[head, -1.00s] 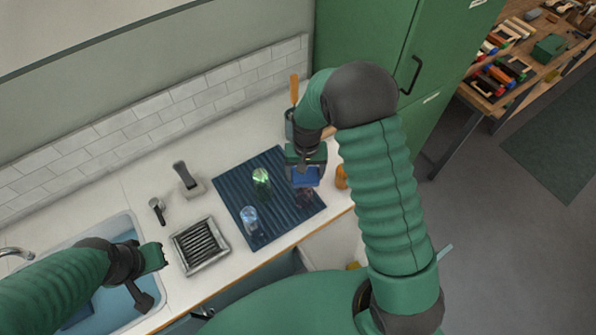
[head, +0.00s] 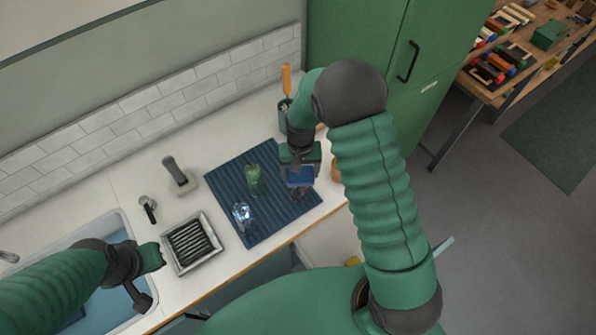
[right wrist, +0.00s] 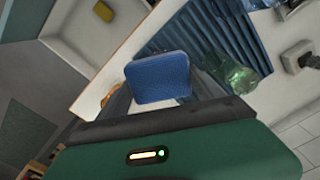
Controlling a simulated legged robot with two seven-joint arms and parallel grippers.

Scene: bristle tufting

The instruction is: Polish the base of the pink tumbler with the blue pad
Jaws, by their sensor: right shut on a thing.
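My right gripper (head: 300,165) is shut on the blue pad (head: 300,178), which also fills the middle of the right wrist view (right wrist: 158,77). The pad is over the right part of the ribbed dark blue mat (head: 262,229). The pink tumbler (head: 300,195) shows as a small dark pinkish shape just below the pad in the head view; the pad hides part of it. I cannot tell whether pad and tumbler touch. My left gripper (head: 152,258) is by the sink's right edge, apart from these things; its jaw opening is unclear.
A green glass (head: 253,177) and a clear bluish glass (head: 242,213) stand on the mat, left of the pad. A slotted metal tray (head: 192,243) and a grey-handled tool (head: 177,174) are left of the mat. A holder with an orange-handled tool (head: 286,80) is behind.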

